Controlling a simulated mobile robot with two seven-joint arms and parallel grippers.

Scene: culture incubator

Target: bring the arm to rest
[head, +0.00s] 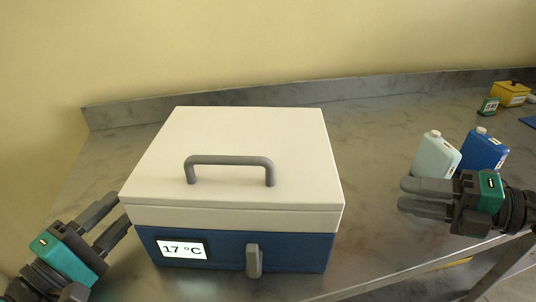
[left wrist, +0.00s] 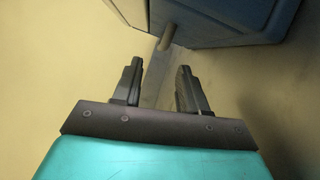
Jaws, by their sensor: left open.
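My left gripper (head: 119,207) is at the lower left in the head view, beside the left side of the incubator. Its fingers are spread with nothing between them; they also show apart in the left wrist view (left wrist: 158,72). My right gripper (head: 402,195) is at the right of the head view, fingers pointing left, in front of two bottles. Its two fingers lie close together and I cannot tell how far apart they are. The incubator has a white lid (head: 240,130), shut, and a blue body (head: 300,252), which also shows at the top of the left wrist view (left wrist: 225,22).
The incubator has a grey handle (head: 230,160), a display (head: 183,249) reading 17 °C and a grey latch (head: 253,261). A pale bottle (head: 436,154) and a blue bottle (head: 484,150) stand on the grey bench (head: 375,140). A yellow box (head: 510,95) is at the far right.

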